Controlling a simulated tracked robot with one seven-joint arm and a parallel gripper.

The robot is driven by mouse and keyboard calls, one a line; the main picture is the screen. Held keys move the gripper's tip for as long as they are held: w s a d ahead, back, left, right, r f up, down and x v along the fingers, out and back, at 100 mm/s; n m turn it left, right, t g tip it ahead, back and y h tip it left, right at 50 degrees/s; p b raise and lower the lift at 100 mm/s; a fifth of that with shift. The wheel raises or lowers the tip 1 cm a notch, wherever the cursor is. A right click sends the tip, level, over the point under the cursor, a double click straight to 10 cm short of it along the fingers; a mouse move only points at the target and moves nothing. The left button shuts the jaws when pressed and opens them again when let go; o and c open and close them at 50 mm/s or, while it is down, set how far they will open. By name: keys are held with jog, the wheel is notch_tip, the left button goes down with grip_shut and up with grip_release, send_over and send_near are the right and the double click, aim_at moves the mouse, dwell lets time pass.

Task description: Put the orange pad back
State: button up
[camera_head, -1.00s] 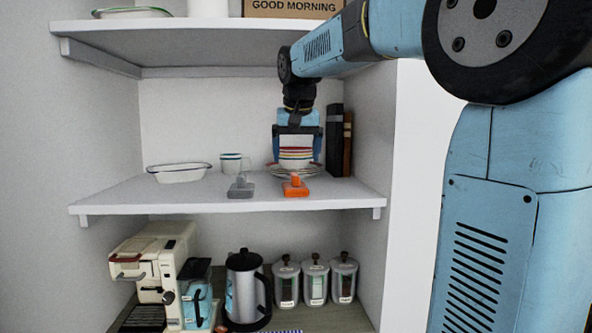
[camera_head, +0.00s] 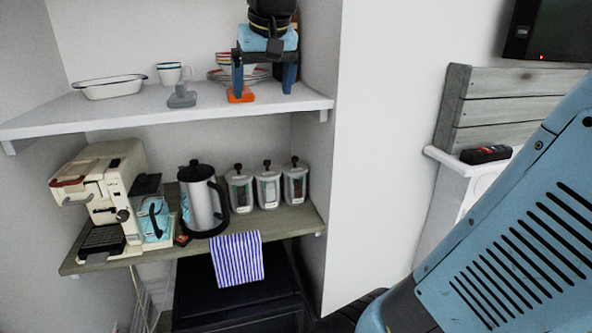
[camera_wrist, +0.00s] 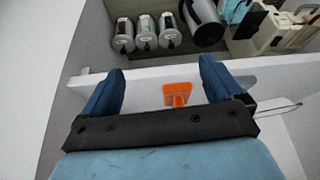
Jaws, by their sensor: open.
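The orange pad (camera_head: 240,96), a flat block with an upright grip, lies near the front of the middle shelf (camera_head: 205,115). A similar grey pad (camera_head: 181,98) lies to its left. My gripper (camera_head: 263,94) points down at the shelf with its blue fingers apart and nothing held. In the head view its left finger partly covers the orange pad. In the wrist view the orange pad (camera_wrist: 177,91) shows in the gap between the fingers, closer to the right one. I cannot tell the exact height of the fingertips over the shelf.
Stacked bowls (camera_head: 225,62) on plates stand behind the gripper, with a mug (camera_head: 169,73) and white dish (camera_head: 110,88) to the left. The lower shelf holds a coffee machine (camera_head: 105,185), a kettle (camera_head: 203,200) and three jars (camera_head: 267,188). A striped towel (camera_head: 237,259) hangs below.

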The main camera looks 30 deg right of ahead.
jog(key=s+f+n, duration=0.1)
jog(key=s+f, duration=1.2)
jog(key=shift+s+d+f+t, duration=0.15)
jog(key=shift+d+f+t, duration=0.05)
jog(key=shift+f+t, duration=0.1)
